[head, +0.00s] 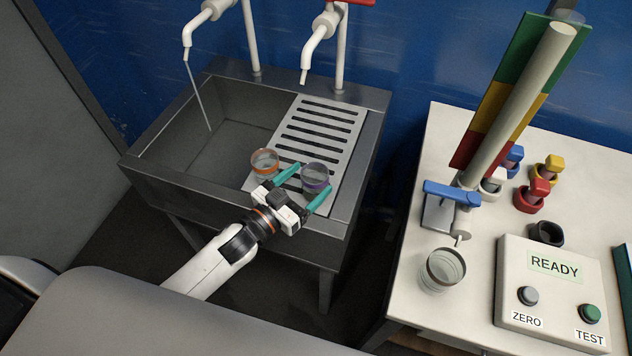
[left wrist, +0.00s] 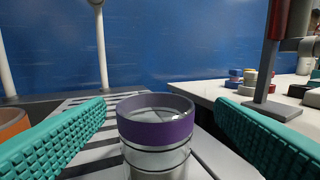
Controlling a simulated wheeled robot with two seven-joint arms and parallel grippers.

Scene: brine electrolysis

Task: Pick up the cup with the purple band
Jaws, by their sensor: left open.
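The cup with the purple band (head: 315,178) stands upright on the slotted drainboard of the sink. It is clear below its purple rim band (left wrist: 156,126). My left gripper (head: 309,186) is open, with its teal fingers on either side of the cup. In the left wrist view the cup stands between the two fingers (left wrist: 160,128), with a gap visible on each side. A second clear cup with an orange band (head: 265,161) stands just left of my left gripper; its edge also shows at the far left of the left wrist view (left wrist: 12,122). My right gripper is not in view.
The metal sink basin (head: 177,160) lies left of the drainboard (head: 333,113), with two white taps above. A white table (head: 415,190) at the right holds a clear cup (head: 442,271), a colored column, several colored pieces and a READY panel (head: 552,290).

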